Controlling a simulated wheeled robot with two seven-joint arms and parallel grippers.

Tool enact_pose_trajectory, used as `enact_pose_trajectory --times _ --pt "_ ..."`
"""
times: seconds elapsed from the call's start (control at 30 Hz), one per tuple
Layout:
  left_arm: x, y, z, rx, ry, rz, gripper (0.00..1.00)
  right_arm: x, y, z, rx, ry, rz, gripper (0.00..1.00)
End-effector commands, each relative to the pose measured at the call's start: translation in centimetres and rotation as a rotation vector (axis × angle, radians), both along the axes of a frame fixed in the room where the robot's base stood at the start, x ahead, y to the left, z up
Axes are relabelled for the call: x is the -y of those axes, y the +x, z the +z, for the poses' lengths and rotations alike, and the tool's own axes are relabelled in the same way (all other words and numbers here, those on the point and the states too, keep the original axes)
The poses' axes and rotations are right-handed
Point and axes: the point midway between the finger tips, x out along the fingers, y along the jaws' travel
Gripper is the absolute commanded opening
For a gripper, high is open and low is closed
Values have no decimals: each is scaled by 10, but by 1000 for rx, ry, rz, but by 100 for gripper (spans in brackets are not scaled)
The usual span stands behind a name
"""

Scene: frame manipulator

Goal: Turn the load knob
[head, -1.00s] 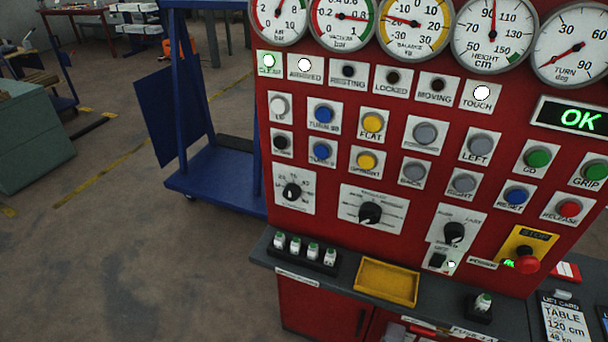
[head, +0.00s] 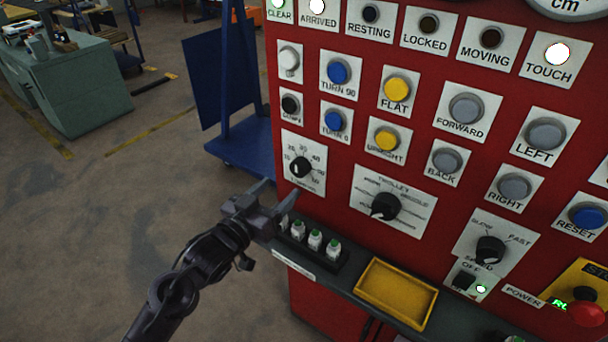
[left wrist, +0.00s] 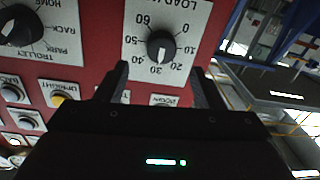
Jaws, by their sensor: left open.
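The load knob (head: 300,167) is a round black knob on a white scale plate at the left edge of the red panel. It also shows in the left wrist view (left wrist: 160,46), upside down under the words "LOAD", with numbers around it. Its exact setting is hard to read. My left gripper (head: 282,191) is open and empty, just below and in front of the knob's plate. In the left wrist view its two fingers (left wrist: 160,80) stand apart, with the knob showing beyond and between them. The fingers do not appear to touch the knob. My right gripper is not in view.
The trolley knob (head: 384,206) and the speed knob (head: 489,250) sit to the right. Push buttons fill the panel above. A ledge below bears several small green-topped parts (head: 315,240) and a yellow tray (head: 396,293). A blue cart (head: 240,150) stands behind left.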

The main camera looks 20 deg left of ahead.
Motion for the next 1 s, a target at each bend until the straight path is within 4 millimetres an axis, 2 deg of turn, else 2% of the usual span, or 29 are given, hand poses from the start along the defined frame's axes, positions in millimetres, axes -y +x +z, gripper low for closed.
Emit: enact_pose_trajectory --times 0.2,0.43,0.6,0.83,1.0 --pt "9 31 2 0 -2 1 62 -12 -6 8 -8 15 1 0" --pt "19 61 1 0 -1 1 62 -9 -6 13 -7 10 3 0" --pt "22 69 0 -1 1 1 62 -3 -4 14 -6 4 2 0" --pt "22 69 -1 -2 2 1 62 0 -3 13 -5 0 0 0" --pt "22 69 -1 -2 2 1 40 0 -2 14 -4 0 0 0"
